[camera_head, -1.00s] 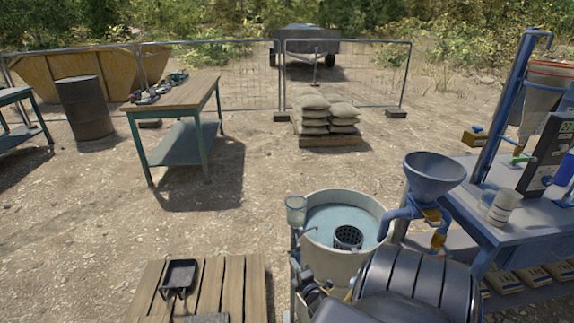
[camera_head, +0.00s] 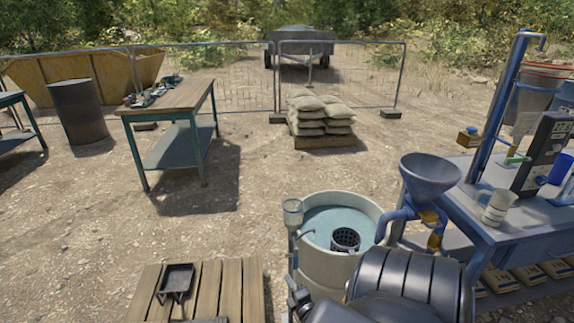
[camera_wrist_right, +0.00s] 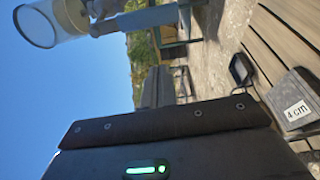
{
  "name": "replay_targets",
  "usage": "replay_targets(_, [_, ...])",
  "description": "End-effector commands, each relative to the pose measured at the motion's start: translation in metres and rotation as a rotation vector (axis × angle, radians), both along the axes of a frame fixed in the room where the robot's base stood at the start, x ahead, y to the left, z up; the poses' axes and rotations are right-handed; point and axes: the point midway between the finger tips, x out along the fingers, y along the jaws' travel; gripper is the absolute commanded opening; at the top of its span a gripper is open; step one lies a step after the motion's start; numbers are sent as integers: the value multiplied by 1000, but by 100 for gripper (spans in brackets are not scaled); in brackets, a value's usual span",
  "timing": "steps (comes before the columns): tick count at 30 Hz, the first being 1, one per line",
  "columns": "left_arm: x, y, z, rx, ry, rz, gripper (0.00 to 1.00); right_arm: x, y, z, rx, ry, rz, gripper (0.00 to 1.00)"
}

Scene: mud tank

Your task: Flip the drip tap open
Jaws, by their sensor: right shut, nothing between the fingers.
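The drip tap's small clear cup (camera_head: 293,212) stands on a thin post at the left rim of the round mud tank (camera_head: 372,207). A thin spout points from it over the liquid. In the right wrist view the clear cup (camera_wrist_right: 48,24) and its grey fitting (camera_wrist_right: 104,18) are at the upper left, apart from my gripper. I cannot tell the tap lever's position. My right gripper (camera_head: 293,288) is shut and empty, low beside the tank's left wall, below the cup. My right arm hides the tank's lower right. My left gripper is out of view.
A blue funnel (camera_head: 430,175) with piping stands right of the tank, beside a blue bench (camera_head: 490,232) holding a cup and instruments. A wooden pallet (camera_head: 235,283) with a black tray (camera_head: 176,279) lies at lower left. Open ground lies beyond the tank.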

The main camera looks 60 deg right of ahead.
Motion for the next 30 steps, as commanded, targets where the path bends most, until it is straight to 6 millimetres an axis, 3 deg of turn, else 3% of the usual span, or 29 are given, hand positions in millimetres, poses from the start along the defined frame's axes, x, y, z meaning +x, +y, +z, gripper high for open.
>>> replay_targets(3, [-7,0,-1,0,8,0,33,-16,12,-1,3,-1,2,0])
replay_targets(10, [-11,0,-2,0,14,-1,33,-34,20,0,1,-1,-1,0])
replay_targets(30, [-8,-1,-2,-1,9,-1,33,-36,21,0,1,-1,-2,0])
